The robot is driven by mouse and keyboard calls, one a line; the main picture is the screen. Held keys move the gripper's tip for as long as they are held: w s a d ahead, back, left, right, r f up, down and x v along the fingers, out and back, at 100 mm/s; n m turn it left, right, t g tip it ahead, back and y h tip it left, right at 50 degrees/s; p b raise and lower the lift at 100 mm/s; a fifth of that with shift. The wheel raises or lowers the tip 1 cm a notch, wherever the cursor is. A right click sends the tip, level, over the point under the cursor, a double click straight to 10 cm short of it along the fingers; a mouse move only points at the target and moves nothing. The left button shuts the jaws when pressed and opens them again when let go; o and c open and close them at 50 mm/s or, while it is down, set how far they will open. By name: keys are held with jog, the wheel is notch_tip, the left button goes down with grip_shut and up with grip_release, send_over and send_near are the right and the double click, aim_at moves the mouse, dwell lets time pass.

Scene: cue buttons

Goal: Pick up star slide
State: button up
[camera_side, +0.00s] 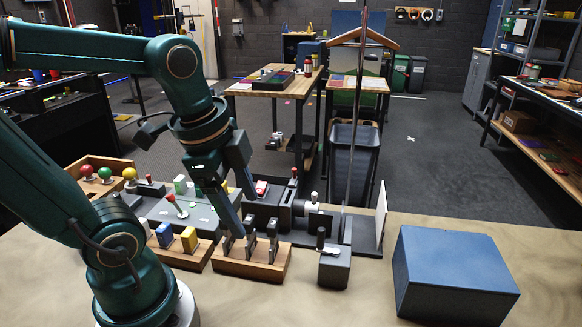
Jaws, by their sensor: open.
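Several dark upright slides (272,240) stand in a wooden rack (252,268) at the front centre. Their markings are too small to read, so I cannot tell which one is the star slide. My gripper (242,217) points down over the left part of the rack and is open. One long finger reaches down close to the leftmost slides and partly hides them. I cannot tell whether it touches any of them.
Right of the rack is a small dark block with a knob (334,268), then a large blue box (450,275). A dark device with a white knob (300,207) stands behind. Blue and yellow blocks (190,240) are left.

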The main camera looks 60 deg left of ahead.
aim_at(229, 237)
jog(key=a+f+g, duration=0.1)
jog(key=a, duration=0.1)
jog(key=a+f+g, duration=0.1)
jog(key=a, duration=0.2)
jog(key=a+f+g, duration=0.1)
jog(key=a, duration=0.2)
jog(key=shift+a+h, duration=0.1)
jog(key=shift+h, duration=0.3)
jog(key=shift+a+f, duration=0.1)
jog(key=shift+f, duration=2.45)
grip_shut()
